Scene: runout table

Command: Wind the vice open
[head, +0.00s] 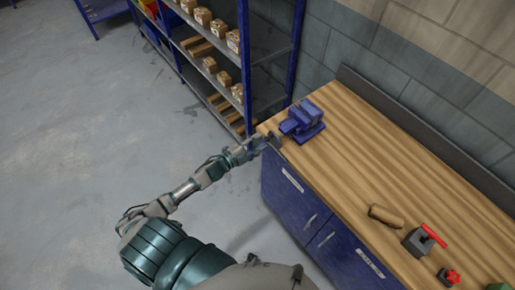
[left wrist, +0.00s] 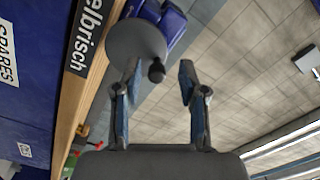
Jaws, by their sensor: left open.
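The blue vice (head: 303,120) stands on the far-left corner of the wooden workbench (head: 370,150). In the left wrist view, part of the blue vice (left wrist: 172,24) shows behind a round grey disc (left wrist: 132,42), which looks like its handwheel. A dark knob (left wrist: 156,71) sticks out from the disc's edge. My left gripper (head: 268,142) is at the bench edge, just in front of the vice. In the left wrist view its fingers (left wrist: 158,78) are open, with the knob between the fingertips, nearer the left one. I cannot tell whether they touch it. My right gripper is not in view.
A wooden cylinder (head: 386,216), a grey block with a red lever (head: 418,241) and a red-knobbed part (head: 449,276) lie at the bench's near end. A blue shelf rack (head: 247,75) with boxes stands beyond the bench. The bench middle is clear.

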